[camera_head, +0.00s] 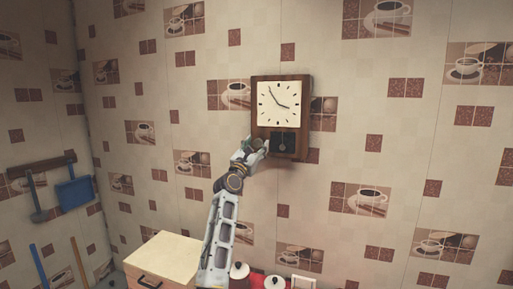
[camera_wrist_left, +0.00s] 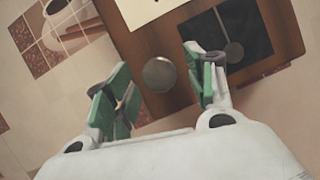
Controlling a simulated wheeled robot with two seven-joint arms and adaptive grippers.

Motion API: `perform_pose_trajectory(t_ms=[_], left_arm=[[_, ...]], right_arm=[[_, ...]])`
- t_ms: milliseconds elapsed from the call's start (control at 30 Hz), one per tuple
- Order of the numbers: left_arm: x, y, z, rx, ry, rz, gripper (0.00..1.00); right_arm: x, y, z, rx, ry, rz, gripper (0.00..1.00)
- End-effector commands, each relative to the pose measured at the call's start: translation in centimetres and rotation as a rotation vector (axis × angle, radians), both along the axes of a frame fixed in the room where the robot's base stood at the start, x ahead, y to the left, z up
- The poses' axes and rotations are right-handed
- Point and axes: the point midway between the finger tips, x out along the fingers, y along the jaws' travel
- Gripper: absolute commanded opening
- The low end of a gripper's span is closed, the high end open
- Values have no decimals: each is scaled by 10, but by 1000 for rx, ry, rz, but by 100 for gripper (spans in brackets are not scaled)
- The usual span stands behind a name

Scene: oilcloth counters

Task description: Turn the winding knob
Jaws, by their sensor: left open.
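A wall clock (camera_head: 256,121) with a brown wooden case, a white square dial (camera_head: 279,103) and a dark lower window (camera_head: 282,143) hangs on the tiled wall. The winding knob (camera_wrist_left: 159,74) is a round grey metal disc on the wood beside the dark window in the left wrist view. My left gripper (camera_wrist_left: 160,92) is open, with its green-padded fingers on either side of the knob; I cannot tell whether they touch it. In the head view my left gripper (camera_head: 252,150) is at the clock's lower left and hides the knob. My right gripper is not in view.
Below stand a pale wooden box or cabinet (camera_head: 164,258) and white lidded jars (camera_head: 239,270). A blue dustpan (camera_head: 75,192) hangs on a rack on the left wall. The wall around the clock is clear.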

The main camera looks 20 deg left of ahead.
Motion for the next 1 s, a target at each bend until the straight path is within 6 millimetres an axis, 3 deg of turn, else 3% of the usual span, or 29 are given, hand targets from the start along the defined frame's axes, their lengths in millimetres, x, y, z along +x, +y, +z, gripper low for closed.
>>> perform_pose_trajectory(t_ms=[467,800,1000], left_arm=[[4,0,2,0,-1,1,55],[4,0,2,-1,-1,0,11],[4,0,2,4,0,0,9]], right_arm=[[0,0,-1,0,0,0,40],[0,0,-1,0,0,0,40],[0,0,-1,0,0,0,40]])
